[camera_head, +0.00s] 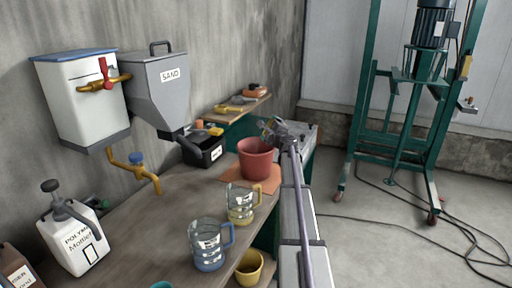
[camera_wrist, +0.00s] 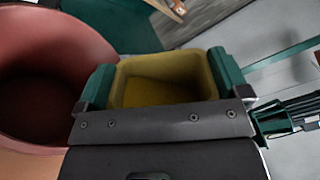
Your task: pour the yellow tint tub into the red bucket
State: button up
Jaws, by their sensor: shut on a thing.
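The red bucket (camera_head: 256,160) stands on an orange mat at the far end of the bench. It also fills the left of the wrist view (camera_wrist: 45,75), its dark open inside showing. My gripper (camera_wrist: 163,82) is shut on the yellow tint tub (camera_wrist: 165,68), with one green finger on each side. The tub's open mouth faces the wrist camera, and brighter yellow shows at its bottom. The tub is just right of the bucket in the wrist view; its exact tilt cannot be told. In the head view my gripper (camera_head: 274,130) is beside the bucket's rim, and the tub is not clear there.
Two glass jugs, a blue-handled one (camera_head: 209,245) and a yellow-handled one (camera_head: 242,203), stand nearer on the bench. A black bin (camera_head: 205,150) sits left of the bucket. The sand hopper (camera_head: 158,90) hangs above. A yellow bucket (camera_head: 249,268) is low by the bench edge.

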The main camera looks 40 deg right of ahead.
jog(key=shift+a+f, duration=0.1)
jog(key=shift+w+a+n, duration=0.1)
jog(key=shift+a+n, duration=0.15)
jog(key=shift+n, duration=0.85)
jog(key=shift+w+a+r+n, duration=0.15)
jog(key=shift+w+a+n, duration=0.05)
jog(key=shift+a+n, duration=0.25)
jog(key=shift+w+a+r+n, duration=0.15)
jog(key=shift+a+n, duration=0.2)
jog(key=shift+a, duration=0.2)
dwell(0.3)
jog(key=shift+w+a+f+n+b, duration=0.1)
jog(key=shift+a+f+n+b, duration=0.25)
jog(key=shift+f+n+b, duration=0.35)
dwell(0.7)
jog(key=shift+w+a+n, duration=0.1)
jog(key=shift+a+n, duration=0.2)
jog(key=shift+n, duration=0.7)
dwell(0.4)
jog(key=shift+w+a+r+n+p, duration=0.1)
jog(key=shift+a+r+n+p, duration=0.25)
jog(key=shift+r+n+p, duration=0.45)
dwell(0.6)
jog(key=shift+w+a+f+n, duration=0.1)
jog(key=shift+a+f+n, duration=0.15)
jog(key=shift+n, duration=0.75)
dwell(0.3)
